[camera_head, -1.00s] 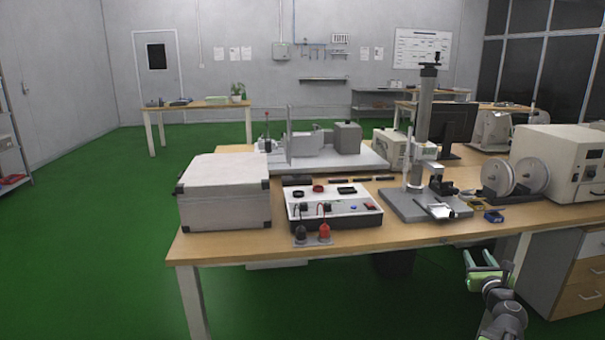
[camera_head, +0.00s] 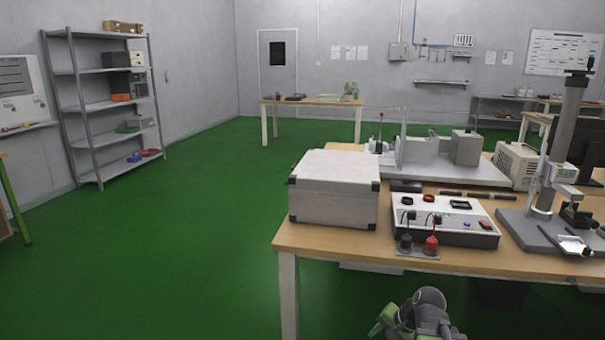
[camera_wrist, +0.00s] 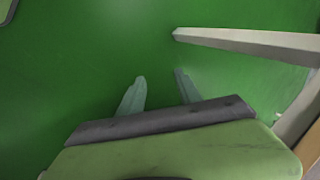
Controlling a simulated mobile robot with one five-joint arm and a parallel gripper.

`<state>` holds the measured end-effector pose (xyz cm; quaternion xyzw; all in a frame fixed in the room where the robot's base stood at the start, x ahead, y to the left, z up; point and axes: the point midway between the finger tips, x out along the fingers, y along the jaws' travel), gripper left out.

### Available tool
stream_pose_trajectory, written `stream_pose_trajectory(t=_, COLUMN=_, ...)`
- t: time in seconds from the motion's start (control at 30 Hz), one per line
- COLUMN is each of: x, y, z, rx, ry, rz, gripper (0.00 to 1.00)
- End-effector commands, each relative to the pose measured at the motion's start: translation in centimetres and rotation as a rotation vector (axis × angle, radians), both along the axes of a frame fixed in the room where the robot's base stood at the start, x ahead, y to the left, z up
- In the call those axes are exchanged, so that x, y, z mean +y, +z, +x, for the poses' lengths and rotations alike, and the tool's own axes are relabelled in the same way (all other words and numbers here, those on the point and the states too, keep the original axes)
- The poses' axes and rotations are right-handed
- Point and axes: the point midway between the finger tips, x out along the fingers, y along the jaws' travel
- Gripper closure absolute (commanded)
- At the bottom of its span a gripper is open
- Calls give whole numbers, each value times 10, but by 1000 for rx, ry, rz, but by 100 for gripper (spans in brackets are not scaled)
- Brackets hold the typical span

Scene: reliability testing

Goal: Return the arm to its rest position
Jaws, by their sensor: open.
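My gripper (camera_wrist: 160,80) is open and empty in the wrist view, its two pale fingers apart over the green floor. In the head view, my arm shows at the bottom edge, right of centre, in front of the workbench (camera_head: 310,248) and below its top. The fingertips are mostly hidden there behind my own wrist parts. In the wrist view, a pale table leg (camera_wrist: 250,41) lies to the right of the fingers, apart from them.
A white case (camera_head: 335,190), a control box (camera_head: 470,232) and a test stand (camera_head: 560,150) stand on the bench. A metal shelf (camera_head: 88,135) is at the left wall. Green floor (camera_head: 190,230) is open left of the bench.

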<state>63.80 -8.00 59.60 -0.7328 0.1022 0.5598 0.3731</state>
Motion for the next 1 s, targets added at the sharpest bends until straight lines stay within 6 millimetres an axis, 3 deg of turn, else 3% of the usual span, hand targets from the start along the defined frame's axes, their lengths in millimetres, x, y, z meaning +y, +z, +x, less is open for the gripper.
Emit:
stream_pose_trajectory(t=0.03, x=22, y=-7, z=-10, rx=42, ry=126, rz=-70, gripper=59)
stream_pose_trajectory(t=0.1, x=43, y=-16, z=-25, rx=100, ry=296, rz=-169, gripper=59)
stream_pose_trajectory(t=0.3, x=86, y=-25, z=-66, rx=258, ry=714, rz=-403, gripper=59)
stream_pose_trajectory(t=0.37, x=82, y=6, z=-66, rx=258, ry=704, rz=-400, gripper=59)
stream_pose_trajectory(t=0.67, x=81, y=101, z=-65, rx=254, ry=695, rz=-396, gripper=59)
stream_pose_trajectory(t=0.9, x=81, y=214, z=-64, rx=253, ry=695, rz=-396, gripper=59)
stream_pose_trajectory(t=1.0, x=81, y=246, z=-64, rx=252, ry=695, rz=-395, gripper=59)
